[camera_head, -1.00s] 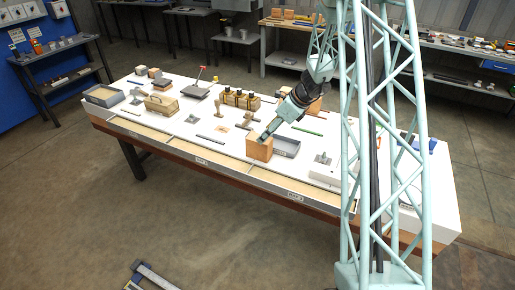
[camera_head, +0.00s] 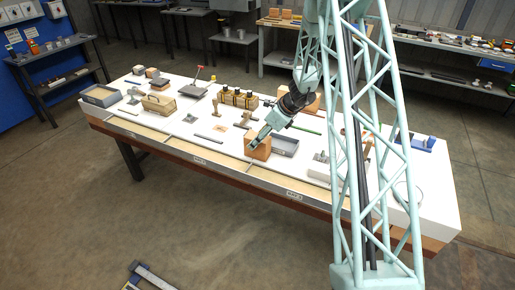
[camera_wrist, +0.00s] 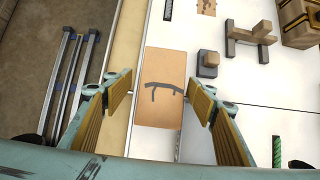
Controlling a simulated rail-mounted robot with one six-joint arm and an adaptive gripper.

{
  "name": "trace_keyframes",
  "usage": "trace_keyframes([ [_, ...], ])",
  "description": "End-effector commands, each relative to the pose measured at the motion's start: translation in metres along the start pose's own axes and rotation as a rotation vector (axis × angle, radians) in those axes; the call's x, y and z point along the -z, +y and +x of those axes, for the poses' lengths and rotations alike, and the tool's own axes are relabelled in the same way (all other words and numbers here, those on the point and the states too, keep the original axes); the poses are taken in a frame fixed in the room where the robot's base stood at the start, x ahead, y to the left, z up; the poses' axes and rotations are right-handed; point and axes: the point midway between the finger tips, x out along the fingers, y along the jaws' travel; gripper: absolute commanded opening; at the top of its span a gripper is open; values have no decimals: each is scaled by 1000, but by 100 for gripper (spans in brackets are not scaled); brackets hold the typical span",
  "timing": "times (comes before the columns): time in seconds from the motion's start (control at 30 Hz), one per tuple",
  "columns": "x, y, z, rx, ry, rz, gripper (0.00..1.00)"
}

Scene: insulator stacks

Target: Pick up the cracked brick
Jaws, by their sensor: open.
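The cracked brick (camera_head: 260,154) is an orange-brown block standing near the front edge of the white table in the head view. In the wrist view the brick (camera_wrist: 160,113) shows a dark, branching crack mark on its face towards the camera. My gripper (camera_wrist: 160,98) is open, with one finger on each side of the brick in that view. In the head view my gripper (camera_head: 256,142) is at the top of the brick and hides part of it. I cannot tell whether the fingers touch it.
A grey tray (camera_head: 285,146) stands close to the right of the brick. A row of dark-and-tan insulator stacks (camera_head: 238,98) is behind. A small piece (camera_wrist: 208,62) lies right of the brick in the wrist view. The table's front edge is close on the left there.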

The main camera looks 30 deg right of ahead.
Motion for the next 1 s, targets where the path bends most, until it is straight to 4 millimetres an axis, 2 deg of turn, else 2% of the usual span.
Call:
trace_keyframes([
  [0.2, 0, 0, 16, -1, 0, -2, 52],
  [0.73, -1, 0, 22, 0, 0, -1, 52],
  [1.0, -3, -2, 47, -1, 0, -1, 52],
])
